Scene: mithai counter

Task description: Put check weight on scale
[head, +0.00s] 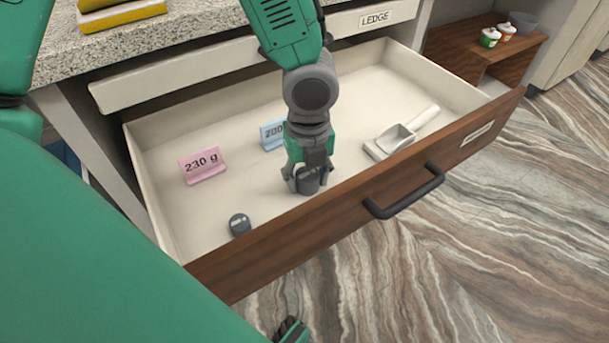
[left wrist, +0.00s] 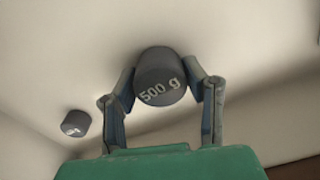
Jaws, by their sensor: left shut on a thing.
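My left gripper (head: 308,178) reaches down into the open drawer and is shut on a dark grey cylindrical weight (head: 308,185). In the left wrist view, this weight (left wrist: 161,78) is marked "500 g" and sits between the two fingers of the gripper (left wrist: 162,92). I cannot tell whether its base touches the drawer floor. A smaller dark weight (head: 240,224) lies apart in the front left part of the drawer; it also shows at the left of the wrist view (left wrist: 75,123). No scale shows in either view.
The drawer (head: 228,268) has a wooden front with a dark handle (head: 405,193). Inside are a pink "230 g" card (head: 203,165), a blue card (head: 272,134) partly hidden by my arm, and a white scoop (head: 398,137). A granite counter (head: 180,38) stands behind, with yellow boxes (head: 122,14).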

